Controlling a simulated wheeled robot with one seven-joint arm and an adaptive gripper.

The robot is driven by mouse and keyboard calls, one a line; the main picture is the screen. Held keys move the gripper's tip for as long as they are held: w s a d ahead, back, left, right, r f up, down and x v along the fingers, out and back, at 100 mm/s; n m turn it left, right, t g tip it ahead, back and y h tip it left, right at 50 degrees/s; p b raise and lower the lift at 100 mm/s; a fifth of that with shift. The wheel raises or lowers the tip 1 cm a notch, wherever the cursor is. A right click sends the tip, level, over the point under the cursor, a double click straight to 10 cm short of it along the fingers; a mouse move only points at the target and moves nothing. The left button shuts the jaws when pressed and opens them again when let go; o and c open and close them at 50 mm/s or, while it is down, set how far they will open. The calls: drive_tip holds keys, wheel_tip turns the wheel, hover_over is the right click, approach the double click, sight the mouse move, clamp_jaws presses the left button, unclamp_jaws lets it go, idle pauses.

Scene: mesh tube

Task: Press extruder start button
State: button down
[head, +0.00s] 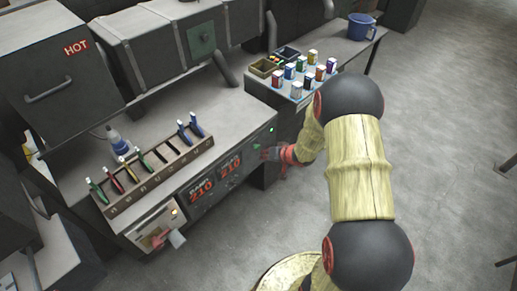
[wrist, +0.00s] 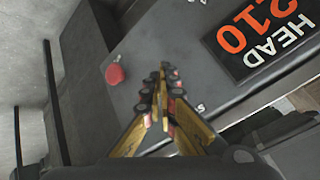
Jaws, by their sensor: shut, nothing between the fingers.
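My gripper (head: 266,154) is shut and empty, its tips at the front panel of the machine, to the right of the displays. In the wrist view my gripper (wrist: 163,72) points at the grey panel, its fingertips together. A small green mark (head: 257,147), perhaps the start button, shows beside the fingertips in the head view. In the wrist view no green button shows; the fingers cover part of the panel and its lettering. A red button (wrist: 115,75) sits left of the fingers. I cannot tell whether the tips touch the panel.
The HEAD 210 display (wrist: 265,35) is at upper right. A green light (head: 272,129) is on the panel. A tool rack (head: 160,172) stands on the machine top, near a white bottle (head: 118,143). Small boxes and a blue mug (head: 361,27) stand behind. The floor at right is clear.

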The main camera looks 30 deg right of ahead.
drive_tip(key=shift+s+d+p, duration=0.3)
drive_tip(key=shift+s+p, duration=0.05)
drive_tip(key=shift+s, duration=0.45)
drive_tip(key=shift+s+d+p, duration=0.25)
drive_tip(key=shift+s+p, duration=0.1)
drive_tip(key=shift+s, duration=0.45)
drive_tip(key=shift+s+d+p, duration=0.3)
drive_tip(key=shift+s+p, duration=0.05)
drive_tip(key=shift+s, duration=0.45)
